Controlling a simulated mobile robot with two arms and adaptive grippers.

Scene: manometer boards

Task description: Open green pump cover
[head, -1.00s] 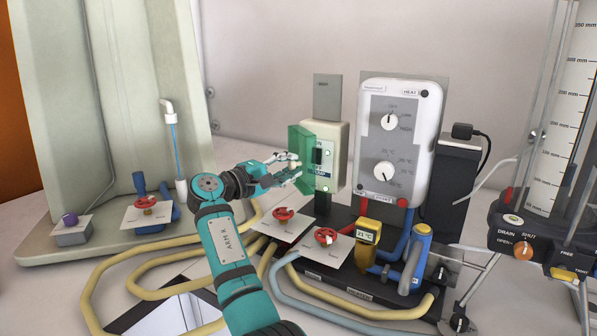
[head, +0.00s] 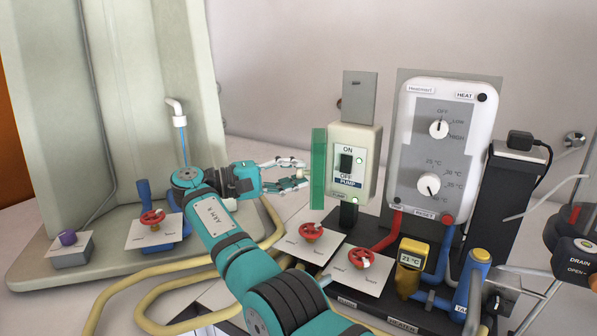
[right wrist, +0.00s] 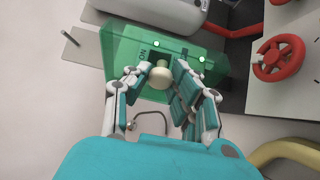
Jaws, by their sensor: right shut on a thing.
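The green translucent pump cover (head: 318,170) stands swung out at the left side of the cream pump switch box (head: 367,150). The black ON/OFF switch (head: 346,163) shows uncovered in the head view. My right gripper (head: 303,174) is at the cover's left face. In the right wrist view, the fingers of my right gripper (right wrist: 165,84) are shut on a round cream knob (right wrist: 160,76) on the green cover (right wrist: 122,46). The switch box is partly seen through the cover there. My left gripper is not in view.
Red valve wheels (head: 311,231) on white plates stand below the box. The white heater unit (head: 436,150) is to the right. Bare wall is behind the cover.

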